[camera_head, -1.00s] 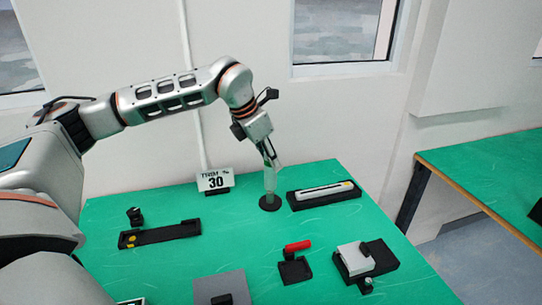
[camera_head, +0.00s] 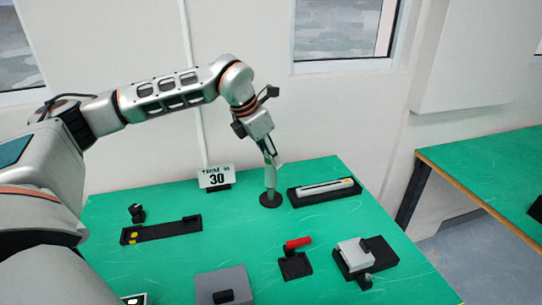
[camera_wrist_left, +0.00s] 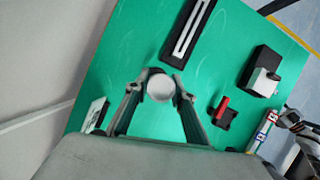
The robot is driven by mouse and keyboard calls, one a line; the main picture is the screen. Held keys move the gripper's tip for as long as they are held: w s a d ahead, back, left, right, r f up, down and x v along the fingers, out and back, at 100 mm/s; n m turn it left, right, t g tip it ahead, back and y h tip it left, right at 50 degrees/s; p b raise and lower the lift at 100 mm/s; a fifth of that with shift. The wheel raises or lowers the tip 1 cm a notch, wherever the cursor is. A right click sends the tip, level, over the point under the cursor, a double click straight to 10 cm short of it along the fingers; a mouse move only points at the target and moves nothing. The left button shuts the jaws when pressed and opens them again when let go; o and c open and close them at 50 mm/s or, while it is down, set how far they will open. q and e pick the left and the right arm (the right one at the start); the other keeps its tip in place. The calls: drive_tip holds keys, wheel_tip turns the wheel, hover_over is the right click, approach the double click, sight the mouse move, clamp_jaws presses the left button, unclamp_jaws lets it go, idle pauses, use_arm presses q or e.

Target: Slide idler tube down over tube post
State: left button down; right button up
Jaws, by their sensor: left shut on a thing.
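My left gripper (camera_head: 271,160) is shut on the idler tube (camera_head: 270,179), a pale grey, nearly upright cylinder. In the left wrist view the tube's round white end (camera_wrist_left: 160,89) sits between the two fingers. Below the tube in the head view is a round black base (camera_head: 270,200) on the green table. The tube's lower end is at or just above this base; I cannot tell whether they touch. The tube post itself is not visible, and the tube covers the place where it would stand. My right gripper does not show clearly.
A black holder with a long pale bar (camera_head: 325,190) stands close right of the tube. A "30" sign (camera_head: 216,178) is to its left. A red-handled black block (camera_head: 295,264), a black block with a grey piece (camera_head: 365,257) and a black tray (camera_head: 161,232) are nearer.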

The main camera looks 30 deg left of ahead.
sight(271, 171)
use_arm(q)
drive_tip(key=shift+p, duration=0.45)
idle(1.2)
drive_tip(key=shift+f+b, duration=1.2)
drive_tip(key=shift+f, duration=1.35)
drive_tip(key=c, duration=1.6)
unclamp_jaws()
drive_tip(key=shift+c, duration=0.2)
drive_tip(key=v, duration=1.2)
